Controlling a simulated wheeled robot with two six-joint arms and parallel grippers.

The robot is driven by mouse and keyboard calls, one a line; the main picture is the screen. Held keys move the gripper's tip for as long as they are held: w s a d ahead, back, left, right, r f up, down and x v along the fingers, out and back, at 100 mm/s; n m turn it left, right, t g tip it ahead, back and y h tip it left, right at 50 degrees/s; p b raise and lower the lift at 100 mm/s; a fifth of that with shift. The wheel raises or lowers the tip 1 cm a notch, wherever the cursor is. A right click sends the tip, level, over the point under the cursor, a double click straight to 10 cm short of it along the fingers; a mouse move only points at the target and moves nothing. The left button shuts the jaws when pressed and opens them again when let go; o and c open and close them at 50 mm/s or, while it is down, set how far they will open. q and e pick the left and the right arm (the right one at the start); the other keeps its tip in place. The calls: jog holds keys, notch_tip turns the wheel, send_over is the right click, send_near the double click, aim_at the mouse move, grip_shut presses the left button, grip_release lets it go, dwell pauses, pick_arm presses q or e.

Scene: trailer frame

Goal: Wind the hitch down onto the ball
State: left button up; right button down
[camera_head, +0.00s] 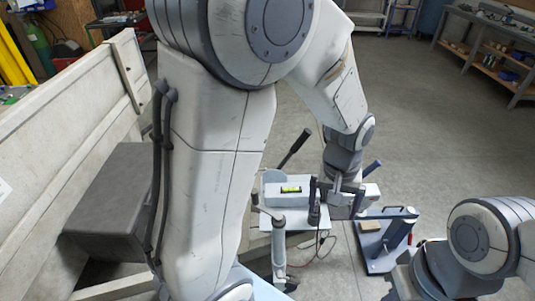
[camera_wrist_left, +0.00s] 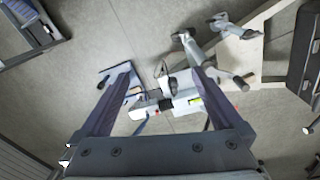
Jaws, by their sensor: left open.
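The pale hitch end of the trailer frame (camera_head: 370,191) shows beyond my left gripper in the head view. A yellow-green spirit level (camera_head: 290,189) lies on a light grey-blue box beside it. A grey upright post with a crank-like top (camera_head: 279,240) stands in front of the box. My left gripper (camera_head: 337,206) is open above the hitch area. In the left wrist view, the open fingers (camera_wrist_left: 163,72) frame the hitch (camera_wrist_left: 187,98), with nothing clearly held between them. I cannot make out the ball. My right gripper is out of view.
The trailer's pale side wall (camera_head: 75,130) and a grey box (camera_head: 125,205) fill the left. A blue stand (camera_head: 385,240) with a lever is right of the hitch. A workbench (camera_head: 490,50) stands at the back right. Open concrete floor lies between.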

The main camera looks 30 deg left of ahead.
pick_arm(q)
jog(key=w+a+f+n+p, duration=0.2)
jog(key=w+a+n+p, duration=0.2)
jog(key=w+a+n, duration=0.5)
jog(key=a+f+n+p, duration=0.1)
jog(key=a+f+n, duration=0.2)
jog(key=a, duration=0.3)
jog(key=s+a+f+n+p, duration=0.1)
jog(key=a+f+n+p, duration=0.1)
jog(key=a, duration=0.5)
jog(key=a+f+n+p, duration=0.1)
jog(key=a+f+n, duration=0.4)
jog(key=a, duration=0.1)
jog(key=shift+s+a+f+p, duration=0.2)
jog(key=shift+a+p, duration=0.1)
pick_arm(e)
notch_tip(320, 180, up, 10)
pick_arm(q)
jog(key=shift+a+f, duration=0.1)
jog(key=shift+f, duration=0.25)
jog(key=f+b, duration=0.3)
jog(key=f, duration=0.2)
jog(key=f+b, duration=0.4)
jog(key=shift+w+d+f, duration=0.1)
jog(key=shift+d+f, duration=0.1)
jog(key=shift+f, duration=0.25)
jog(key=shift+c, duration=0.6)
grip_shut()
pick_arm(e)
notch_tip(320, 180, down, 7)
